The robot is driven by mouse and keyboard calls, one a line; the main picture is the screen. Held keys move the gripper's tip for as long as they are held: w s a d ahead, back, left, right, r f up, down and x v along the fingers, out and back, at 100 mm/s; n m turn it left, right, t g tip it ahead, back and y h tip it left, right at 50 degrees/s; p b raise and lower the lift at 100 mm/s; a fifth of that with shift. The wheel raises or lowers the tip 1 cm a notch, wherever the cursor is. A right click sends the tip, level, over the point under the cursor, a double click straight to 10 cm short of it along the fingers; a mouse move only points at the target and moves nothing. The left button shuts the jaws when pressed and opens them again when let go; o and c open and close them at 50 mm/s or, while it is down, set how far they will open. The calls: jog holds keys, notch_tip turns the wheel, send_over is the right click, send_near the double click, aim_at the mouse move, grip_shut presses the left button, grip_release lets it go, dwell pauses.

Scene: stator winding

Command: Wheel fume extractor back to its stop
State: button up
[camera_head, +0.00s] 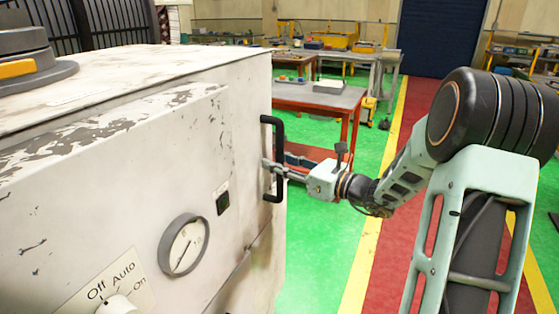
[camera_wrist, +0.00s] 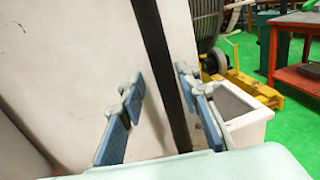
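The fume extractor (camera_head: 130,130) is a worn, off-white cabinet filling the left of the head view, with a round gauge and an Off/Auto/On knob. A black vertical bar handle (camera_head: 278,130) stands on its right edge. My gripper (camera_head: 272,168) reaches the handle from the right at its middle. In the wrist view the handle (camera_wrist: 156,40) runs between the two blue-padded fingers of my gripper (camera_wrist: 160,86). A gap shows between the left finger and the bar; the right finger is close to the bar, and I cannot tell if it touches. The extractor's wheels are hidden.
A red-framed table (camera_head: 320,97) stands behind my gripper. A green floor and a red lane (camera_head: 395,215) with yellow edges lie to the right. The wrist view shows a pale open bin (camera_wrist: 240,112) and yellow equipment (camera_wrist: 252,88) beyond the handle.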

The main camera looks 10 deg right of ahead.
jog(key=shift+w+d, duration=0.1)
jog(key=shift+d, duration=0.05)
jog(key=shift+d, duration=0.15)
jog(key=v, duration=1.1)
jog(key=shift+s+d, duration=0.15)
jog(key=shift+s, duration=0.2)
